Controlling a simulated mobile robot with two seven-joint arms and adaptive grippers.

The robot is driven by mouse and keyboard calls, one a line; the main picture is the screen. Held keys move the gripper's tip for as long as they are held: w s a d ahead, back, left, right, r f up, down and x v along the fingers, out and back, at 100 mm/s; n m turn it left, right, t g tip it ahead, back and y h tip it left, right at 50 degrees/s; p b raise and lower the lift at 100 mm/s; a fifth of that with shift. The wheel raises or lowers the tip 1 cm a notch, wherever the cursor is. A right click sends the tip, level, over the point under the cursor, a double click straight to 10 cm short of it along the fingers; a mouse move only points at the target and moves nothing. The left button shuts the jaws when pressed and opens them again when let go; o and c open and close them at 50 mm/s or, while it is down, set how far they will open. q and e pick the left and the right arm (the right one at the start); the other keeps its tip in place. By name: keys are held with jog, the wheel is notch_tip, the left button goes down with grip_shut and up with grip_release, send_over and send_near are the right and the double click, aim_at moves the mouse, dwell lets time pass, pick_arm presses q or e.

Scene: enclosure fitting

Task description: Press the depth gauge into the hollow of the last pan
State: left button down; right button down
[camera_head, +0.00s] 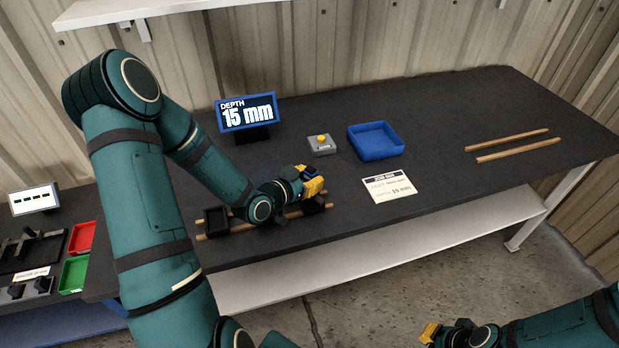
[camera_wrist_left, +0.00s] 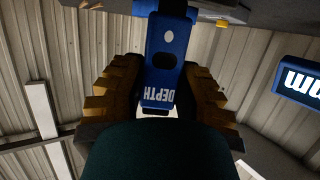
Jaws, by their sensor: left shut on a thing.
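The blue depth gauge (camera_head: 309,172), marked DEPTH, is between the yellow fingers of my left gripper (camera_head: 311,184). In the left wrist view the gauge (camera_wrist_left: 165,58) sits between both fingers (camera_wrist_left: 160,90), which are shut on it. Two dark pans stand on a pair of wooden rails: the left pan (camera_head: 216,220) shows clearly. The right pan (camera_head: 317,207) is directly below my left gripper and mostly hidden by it. I cannot tell whether the gauge touches this pan. My right gripper (camera_head: 430,333) is low at the right, away from the table; its opening is unclear.
A display (camera_head: 246,113) reads DEPTH 15 mm. A grey box with a yellow button (camera_head: 322,144), a blue tray (camera_head: 376,147) and a printed card (camera_head: 390,187) lie behind and right of the pans. Two empty rails (camera_head: 506,140) lie far right. Red (camera_head: 82,237) and green (camera_head: 73,275) bins stand left.

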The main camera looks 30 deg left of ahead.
pick_arm(q)
jog(key=shift+s+f, duration=0.1)
dwell(0.5)
jog(key=shift+r+p, duration=2.05)
jog(key=shift+r, duration=1.5)
